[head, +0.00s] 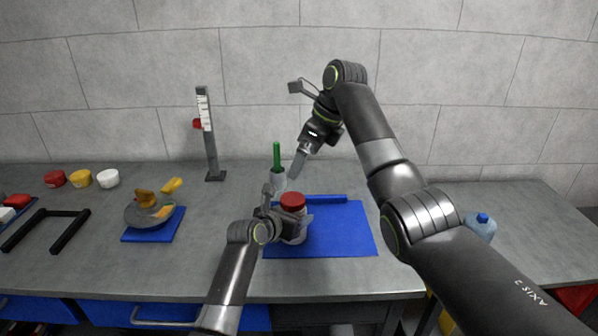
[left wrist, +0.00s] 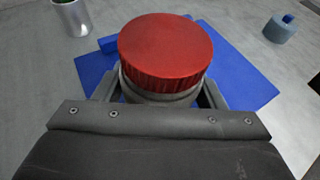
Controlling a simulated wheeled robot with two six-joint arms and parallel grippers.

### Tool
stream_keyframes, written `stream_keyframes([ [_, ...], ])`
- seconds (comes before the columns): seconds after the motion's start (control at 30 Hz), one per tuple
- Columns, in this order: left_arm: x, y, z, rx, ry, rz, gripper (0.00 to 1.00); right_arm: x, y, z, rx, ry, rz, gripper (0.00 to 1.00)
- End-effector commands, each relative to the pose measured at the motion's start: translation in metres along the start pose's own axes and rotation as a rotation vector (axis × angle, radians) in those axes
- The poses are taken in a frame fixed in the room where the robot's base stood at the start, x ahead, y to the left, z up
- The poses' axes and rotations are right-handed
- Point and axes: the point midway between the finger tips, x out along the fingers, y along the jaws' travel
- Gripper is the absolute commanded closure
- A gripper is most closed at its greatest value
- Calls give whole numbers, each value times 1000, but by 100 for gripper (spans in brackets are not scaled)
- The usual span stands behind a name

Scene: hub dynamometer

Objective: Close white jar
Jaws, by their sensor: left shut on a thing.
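A pale jar (head: 297,237) with a red lid (head: 292,200) on top stands upright over the blue mat. My left gripper (head: 288,226) is shut around the jar's body, just below the lid. In the left wrist view the ribbed red lid (left wrist: 165,50) sits between the two fingers (left wrist: 161,92) and hides most of the jar. My right gripper (head: 299,163) hangs behind the jar, apart from it, beside a metal cup; its finger opening is too edge-on to tell. A loose white lid (head: 108,178) lies at the far left of the table.
The blue mat (head: 350,235) has a blue bar (head: 325,199) at its back edge. The metal cup (head: 277,180) holds a green-handled tool (head: 277,155). Red (head: 55,178) and yellow (head: 80,178) lids, a gauge stand (head: 209,140) and a pan (head: 150,213) are left; a blue-capped jug (head: 480,228) is right.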

Motion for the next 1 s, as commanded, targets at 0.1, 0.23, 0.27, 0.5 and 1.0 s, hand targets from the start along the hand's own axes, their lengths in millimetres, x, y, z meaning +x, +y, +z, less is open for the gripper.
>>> stream_keyframes([
  [0.1,0,-1,0,-2,0,-1,100,-23,0,0,-1,-2,-2,0],
  [0.23,0,0,0,-2,0,-1,100,-38,0,0,0,-1,-2,0],
  [0.27,0,0,0,-2,0,-1,100,-40,0,0,0,-1,-2,0],
  [0.5,0,0,0,-2,0,-1,100,-44,0,0,0,0,1,0],
  [1.0,0,0,0,-1,0,0,11,-43,0,0,-1,0,1,0],
])
